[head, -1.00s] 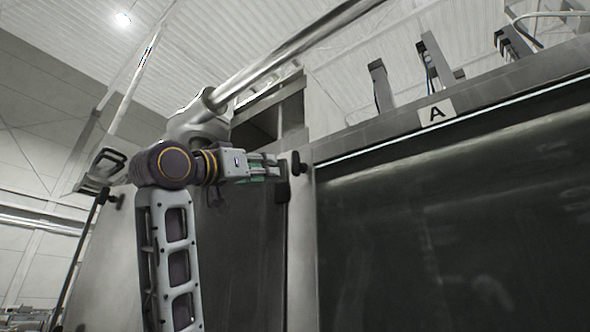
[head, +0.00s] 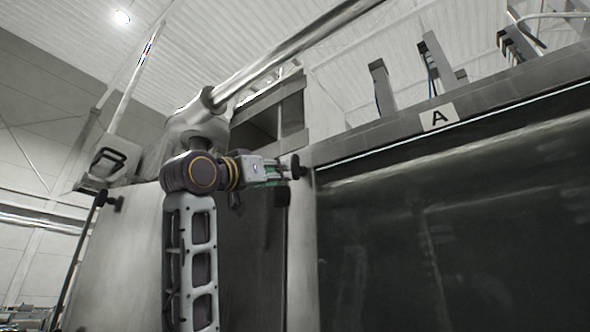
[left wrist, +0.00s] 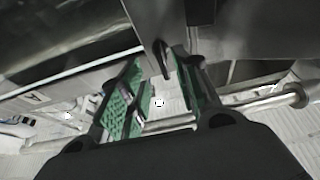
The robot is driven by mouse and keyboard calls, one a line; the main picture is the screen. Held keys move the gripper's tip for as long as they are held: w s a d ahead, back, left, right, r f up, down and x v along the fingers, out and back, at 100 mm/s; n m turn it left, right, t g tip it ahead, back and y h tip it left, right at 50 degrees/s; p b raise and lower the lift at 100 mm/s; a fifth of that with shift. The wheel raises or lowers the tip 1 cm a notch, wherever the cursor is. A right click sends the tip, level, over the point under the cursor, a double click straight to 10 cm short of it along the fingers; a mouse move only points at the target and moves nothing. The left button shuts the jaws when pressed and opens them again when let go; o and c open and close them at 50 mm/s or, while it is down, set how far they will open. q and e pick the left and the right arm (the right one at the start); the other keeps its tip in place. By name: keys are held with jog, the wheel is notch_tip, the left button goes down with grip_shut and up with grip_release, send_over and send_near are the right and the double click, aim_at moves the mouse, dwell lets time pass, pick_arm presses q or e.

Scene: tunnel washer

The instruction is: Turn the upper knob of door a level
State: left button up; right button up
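The upper knob (head: 299,167) is a small black handle on the pale metal strip left of the dark door marked A (head: 450,220). My left gripper (head: 285,169) comes in from the left with its tips at the knob. In the left wrist view the two fingers with green pads stand apart, and the black knob (left wrist: 161,58) shows between or just past their tips. I cannot tell whether either finger touches it. In the head view the fingers partly overlap the knob. My right gripper is not in view.
An "A" label (head: 439,117) is on the frame above the door. Another black handle (head: 114,203) is on the far-left panel. A thick pipe (head: 285,57) runs above my arm.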

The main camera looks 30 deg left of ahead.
aim_at(295, 178)
pick_arm(q)
jog(key=shift+p+x, duration=1.65)
jog(key=shift+x, duration=2.75)
grip_shut()
